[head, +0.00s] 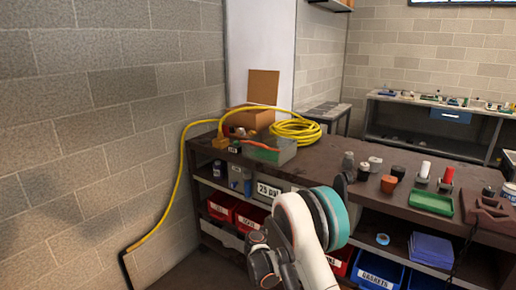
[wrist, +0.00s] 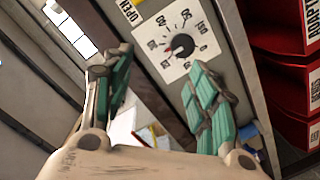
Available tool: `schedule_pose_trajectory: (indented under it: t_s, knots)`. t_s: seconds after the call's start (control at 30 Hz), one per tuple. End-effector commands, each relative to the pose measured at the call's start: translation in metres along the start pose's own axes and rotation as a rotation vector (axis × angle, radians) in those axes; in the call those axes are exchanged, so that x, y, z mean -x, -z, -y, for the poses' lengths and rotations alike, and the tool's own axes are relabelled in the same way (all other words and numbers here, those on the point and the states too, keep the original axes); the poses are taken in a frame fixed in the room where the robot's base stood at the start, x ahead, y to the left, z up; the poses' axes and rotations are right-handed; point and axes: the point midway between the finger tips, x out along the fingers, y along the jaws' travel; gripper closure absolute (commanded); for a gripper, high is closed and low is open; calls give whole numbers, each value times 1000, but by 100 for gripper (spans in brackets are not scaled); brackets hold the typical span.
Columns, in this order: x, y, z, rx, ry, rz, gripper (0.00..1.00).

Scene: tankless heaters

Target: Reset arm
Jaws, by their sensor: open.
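My gripper (wrist: 158,100) shows in the wrist view with its two green-padded fingers spread apart and nothing between them. Beyond the fingers is a grey panel with a white dial plate and a dark knob with a red mark (wrist: 182,46). The fingers look apart from the knob, though the exact distance is hard to tell. In the head view my arm rises from the bottom centre in front of the workbench (head: 330,163); its fingertips cannot be made out there.
On the bench are a yellow hose coil (head: 297,130), a green tray (head: 430,202) and several small items. Red bins (head: 248,216) and blue bins (head: 378,271) sit on the shelves below. A block wall (head: 100,130) stands at left. Red bins (wrist: 290,95) also show in the wrist view.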

Motion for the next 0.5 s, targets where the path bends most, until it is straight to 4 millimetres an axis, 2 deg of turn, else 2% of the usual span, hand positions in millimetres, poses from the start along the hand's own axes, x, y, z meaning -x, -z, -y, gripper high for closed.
schedule_pose_trajectory:
  t_s: [0.03,0.2,0.5]
  knots:
    - [0,8,-19,-4,16,25,47]
    - [4,23,-69,-19,78,107,47]
    - [34,32,-158,-53,195,236,47]
